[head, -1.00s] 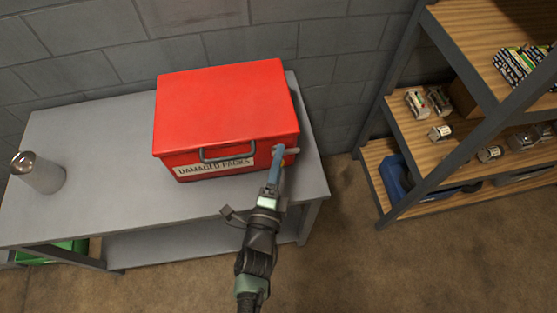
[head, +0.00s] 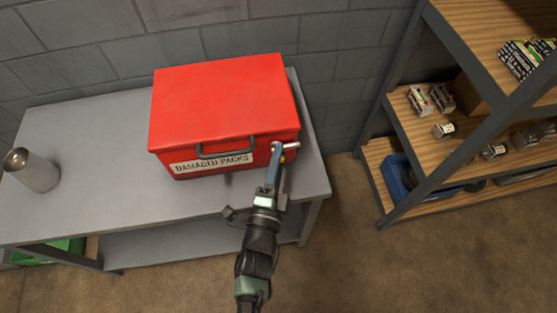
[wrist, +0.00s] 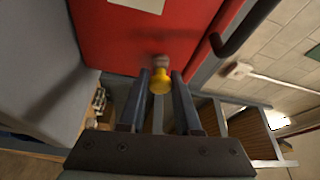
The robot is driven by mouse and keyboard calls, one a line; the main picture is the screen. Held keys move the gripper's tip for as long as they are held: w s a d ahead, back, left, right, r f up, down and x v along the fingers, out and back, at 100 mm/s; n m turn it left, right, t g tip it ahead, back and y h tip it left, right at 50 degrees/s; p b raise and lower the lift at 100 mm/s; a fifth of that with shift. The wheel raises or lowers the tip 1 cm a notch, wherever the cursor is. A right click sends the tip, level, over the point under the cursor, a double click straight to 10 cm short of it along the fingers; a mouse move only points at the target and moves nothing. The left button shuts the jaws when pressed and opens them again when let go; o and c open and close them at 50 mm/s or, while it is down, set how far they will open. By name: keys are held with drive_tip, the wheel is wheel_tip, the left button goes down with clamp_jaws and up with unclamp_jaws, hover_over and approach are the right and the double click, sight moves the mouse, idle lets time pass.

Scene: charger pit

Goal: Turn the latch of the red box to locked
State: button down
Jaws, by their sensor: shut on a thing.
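The red box (head: 222,105) stands closed on the grey table, its front marked "DAMAGED PACKS". Its latch is at the right end of the front, by my gripper (head: 279,152). A pale lever-like part (head: 291,146) points right there, and a yellow knob (head: 282,159) shows just below it. In the wrist view the yellow knob (wrist: 159,80) sits between the two fingers of my gripper (wrist: 159,100), against the red front (wrist: 115,40). My gripper is shut on the latch. The fingers partly hide the latch, and I cannot read its locked or unlocked position.
The grey table (head: 90,190) has clear room left of the box, with a metal canister (head: 36,170) at its far left. A shelf rack (head: 400,130) with small parts and a blue bin (head: 397,175) stands at right. Floor is bare between.

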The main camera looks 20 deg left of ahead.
drive_tip(key=n+b, duration=0.2)
drive_tip(key=n+t+b, duration=0.1)
drive_tip(key=b, duration=0.1)
drive_tip(key=shift+f+n+y, duration=0.4)
drive_tip(key=n+y+b, duration=0.1)
drive_tip(key=n+b, duration=0.1)
drive_tip(key=n+y+b, duration=0.1)
drive_tip(key=n+b, duration=0.1)
drive_tip(key=n, duration=0.1)
drive_tip(key=shift+r+n+t+y, duration=0.15)
drive_tip(key=shift+n+t+y, duration=0.15)
drive_tip(key=shift+t, duration=0.1)
drive_tip(key=n+y+b, duration=0.1)
drive_tip(key=n+y, duration=0.1)
drive_tip(key=n, duration=0.3)
drive_tip(key=shift+r+b, duration=0.1)
drive_tip(key=shift+b, duration=0.2)
drive_tip(key=shift+r+n+g+y, duration=0.1)
drive_tip(key=shift+n+g+y, duration=0.45)
drive_tip(key=shift+n, duration=0.9)
drive_tip(key=shift+n+g+y, duration=0.15)
drive_tip(key=shift+n+y, duration=0.7)
drive_tip(key=shift+n, duration=1)
drive_tip(key=c, duration=0.6)
unclamp_jaws()
drive_tip(key=v, duration=1.3)
drive_tip(key=shift+w+d, duration=0.1)
